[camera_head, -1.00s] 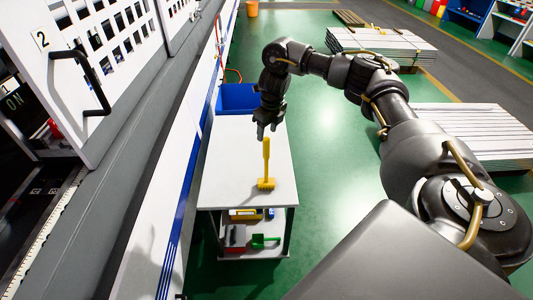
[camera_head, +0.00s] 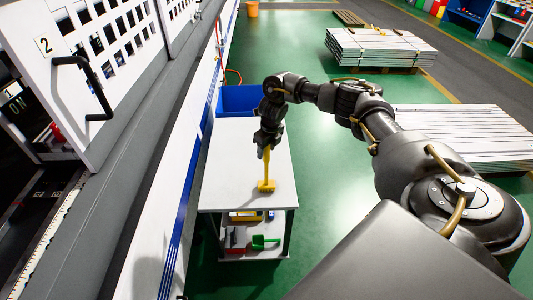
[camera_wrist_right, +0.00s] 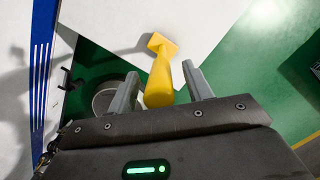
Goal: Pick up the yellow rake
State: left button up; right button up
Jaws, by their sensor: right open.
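The yellow rake (camera_head: 266,184) stands upright on the white top of a small cart (camera_head: 228,180), head down and handle up. My right gripper (camera_head: 265,150) is above it, pointing down, with its fingers at the upper end of the handle. In the right wrist view, the rake's handle (camera_wrist_right: 158,85) lies between the two open fingers of my right gripper (camera_wrist_right: 160,88), with a gap on the right side. The rake's head (camera_wrist_right: 160,42) shows beyond, against the white surface. My left gripper is not in view.
A blue bin (camera_head: 238,100) stands behind the cart. The cart's lower shelf holds a green scoop (camera_head: 264,242) and other items. A white machine with a door handle (camera_head: 88,88) runs along the left. Stacked panels (camera_head: 465,135) lie on the right; green floor between is clear.

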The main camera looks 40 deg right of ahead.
jog(key=shift+c, duration=0.3)
jog(key=c, duration=1)
jog(key=shift+r, duration=0.15)
